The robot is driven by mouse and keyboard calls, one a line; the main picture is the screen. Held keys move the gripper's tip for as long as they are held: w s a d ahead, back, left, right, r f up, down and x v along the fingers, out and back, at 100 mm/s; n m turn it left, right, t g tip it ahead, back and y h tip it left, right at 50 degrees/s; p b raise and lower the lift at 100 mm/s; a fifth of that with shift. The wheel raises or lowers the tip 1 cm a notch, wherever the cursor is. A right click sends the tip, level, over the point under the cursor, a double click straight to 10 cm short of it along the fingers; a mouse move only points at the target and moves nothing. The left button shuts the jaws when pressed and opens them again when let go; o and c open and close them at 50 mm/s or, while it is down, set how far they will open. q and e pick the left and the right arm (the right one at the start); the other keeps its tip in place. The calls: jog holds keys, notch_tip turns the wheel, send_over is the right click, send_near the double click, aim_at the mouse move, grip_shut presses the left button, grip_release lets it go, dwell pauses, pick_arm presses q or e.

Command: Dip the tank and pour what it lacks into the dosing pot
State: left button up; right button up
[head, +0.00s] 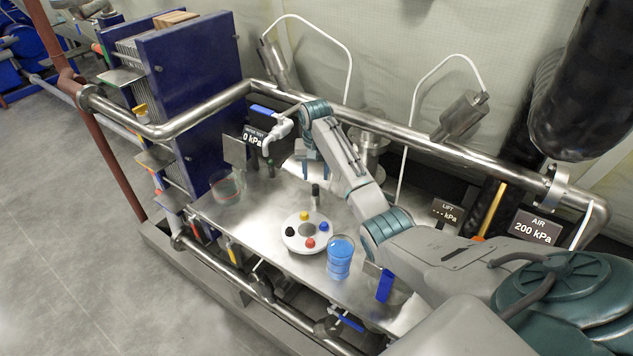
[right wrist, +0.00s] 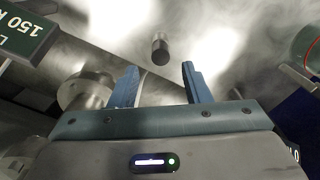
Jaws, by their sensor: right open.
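My right gripper (head: 313,171) is open and empty above the back of the steel bench (head: 262,215). In the right wrist view its two blue fingers (right wrist: 160,80) stand apart, and a small dark-capped cylinder (right wrist: 160,48) shows beyond the gap, untouched. In the head view this cylinder (head: 315,195) stands upright behind a white round tray. A clear cup of blue liquid (head: 340,262) stands right of the tray. A clear beaker (head: 228,188) with a reddish mark stands at the left. I cannot tell which vessel is the tank or the dosing pot. My left gripper is not visible.
The white tray (head: 291,238) carries several coloured knobs. A pale tap (head: 278,134) and a dark-green-capped piece (head: 271,168) are at the back. Steel pipe rails border the bench. Bare bench lies between beaker and tray.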

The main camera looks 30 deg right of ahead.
aim_at(315, 186)
notch_tip(315, 186, down, 4)
jog(key=shift+s+a+r+p, duration=0.15)
jog(key=shift+p, duration=0.2)
jog(key=shift+f, duration=0.7)
grip_shut()
jog(key=shift+r, duration=0.1)
